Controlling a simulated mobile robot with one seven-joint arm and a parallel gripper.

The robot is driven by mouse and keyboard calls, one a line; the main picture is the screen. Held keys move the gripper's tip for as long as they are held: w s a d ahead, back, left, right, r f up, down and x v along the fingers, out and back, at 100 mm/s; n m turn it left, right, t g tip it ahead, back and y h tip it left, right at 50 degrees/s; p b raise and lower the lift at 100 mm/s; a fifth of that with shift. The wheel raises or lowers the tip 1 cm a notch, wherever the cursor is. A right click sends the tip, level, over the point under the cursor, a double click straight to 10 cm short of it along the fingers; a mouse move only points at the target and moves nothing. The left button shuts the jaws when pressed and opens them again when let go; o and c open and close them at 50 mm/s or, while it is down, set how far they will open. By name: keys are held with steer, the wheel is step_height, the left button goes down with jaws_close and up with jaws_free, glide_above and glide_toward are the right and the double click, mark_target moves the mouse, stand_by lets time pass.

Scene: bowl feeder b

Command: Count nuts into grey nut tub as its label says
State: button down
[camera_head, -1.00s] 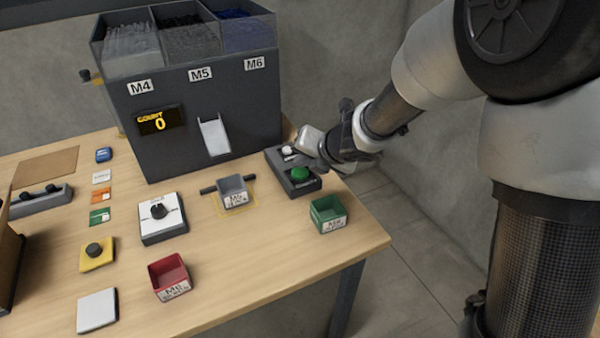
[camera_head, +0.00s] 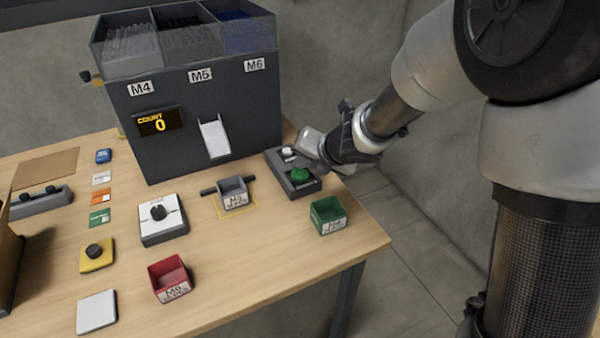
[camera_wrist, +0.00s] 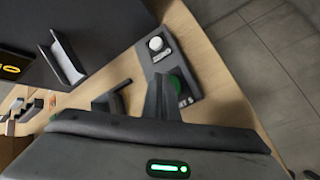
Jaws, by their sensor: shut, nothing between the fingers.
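The grey nut tub (camera_head: 233,194) stands upright in a yellow outline below the dispenser's chute (camera_head: 214,137). Its label is too small to read fully, and no nuts can be made out in it. The dispenser's display (camera_head: 160,122) reads COUNT 0. A dark button box (camera_head: 294,176) right of the tub carries a green button (camera_head: 300,175) and a white button (camera_head: 288,152). My gripper (camera_wrist: 163,85) is shut and empty, its fingertips over or beside the green button, which it partly hides in the wrist view. I cannot tell whether they touch.
The dispenser (camera_head: 200,95) has bins marked M4, M5 and M6. A green tub (camera_head: 328,214) and a red tub (camera_head: 170,278) stand nearer the front edge. A dial box (camera_head: 162,218), a yellow button box (camera_head: 97,255) and coloured cards (camera_head: 101,196) lie left. Bare tabletop separates the tubs.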

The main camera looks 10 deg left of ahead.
mark_target(303, 176)
steer(key=shift+f, duration=0.1)
stand_by(0.6)
steer(key=shift+f+b, duration=0.3)
steer(key=shift+b, duration=0.1)
steer(key=shift+f+b, duration=0.45)
steer(key=shift+f, duration=0.05)
stand_by(0.6)
steer(key=shift+r, duration=0.15)
steer(key=shift+r+p, duration=0.7)
steer(key=shift+p, duration=0.1)
steer(key=shift+r, duration=0.1)
step_height(303, 176, up, 5)
steer(key=p, duration=0.4)
steer(key=shift+p, duration=0.4)
stand_by(1.9)
